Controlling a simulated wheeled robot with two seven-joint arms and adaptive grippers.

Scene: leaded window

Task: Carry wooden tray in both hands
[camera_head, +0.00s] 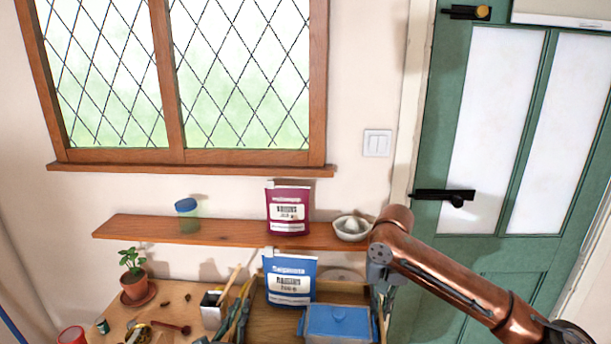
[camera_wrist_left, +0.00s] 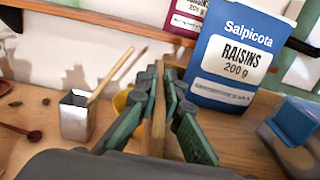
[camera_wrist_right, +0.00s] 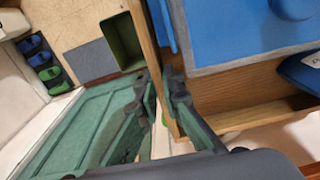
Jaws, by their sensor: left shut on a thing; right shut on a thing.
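The wooden tray (camera_head: 262,328) is at the bottom centre of the head view, with its near side cut off. It holds a blue raisins bag (camera_head: 289,280), upright, and a blue-lidded box (camera_head: 338,322). My left gripper (camera_head: 243,308) is at the tray's left side; in the left wrist view its green-padded fingers (camera_wrist_left: 158,95) are shut on the tray's wall. My right gripper (camera_head: 382,292) is at the right side, partly hidden by my arm. In the right wrist view its fingers (camera_wrist_right: 162,88) are shut on the opposite wall (camera_wrist_right: 150,35). I cannot tell whether the tray is clear of the table.
A metal pot (camera_wrist_left: 76,115) with a wooden stick stands left of the tray. A potted plant (camera_head: 135,285), a red cup (camera_head: 71,335) and small items are further left. Above runs a shelf (camera_head: 150,229) with a jar, a maroon bag and a juicer (camera_head: 352,228). A green door (camera_head: 430,130) is right.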

